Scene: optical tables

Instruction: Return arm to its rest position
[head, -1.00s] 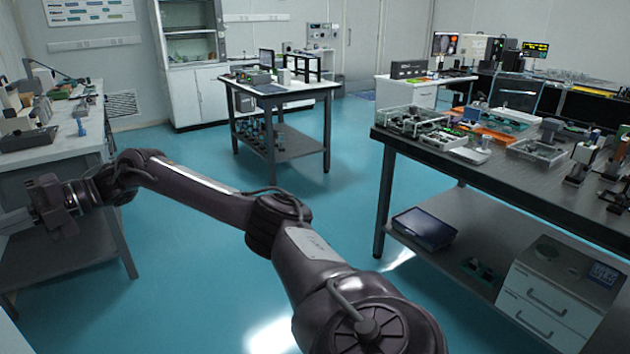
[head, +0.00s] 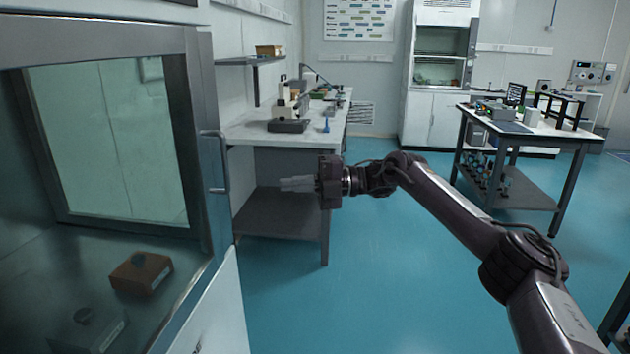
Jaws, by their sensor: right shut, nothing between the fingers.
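My right arm comes in from the lower right of the head view and stretches left across the open floor. Its right gripper (head: 297,184) points left, with its fingers together and nothing between them. It appears in front of the lower part of the white-topped bench, to the right of the glass-fronted cabinet. My left gripper is out of view.
A cabinet with a glass door (head: 120,150) and a handle (head: 217,163) fills the left side; a brown box (head: 141,273) sits inside. A bench (head: 258,129) stands behind the gripper. A dark table (head: 510,190) stands at right. Blue floor (head: 370,290) between is clear.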

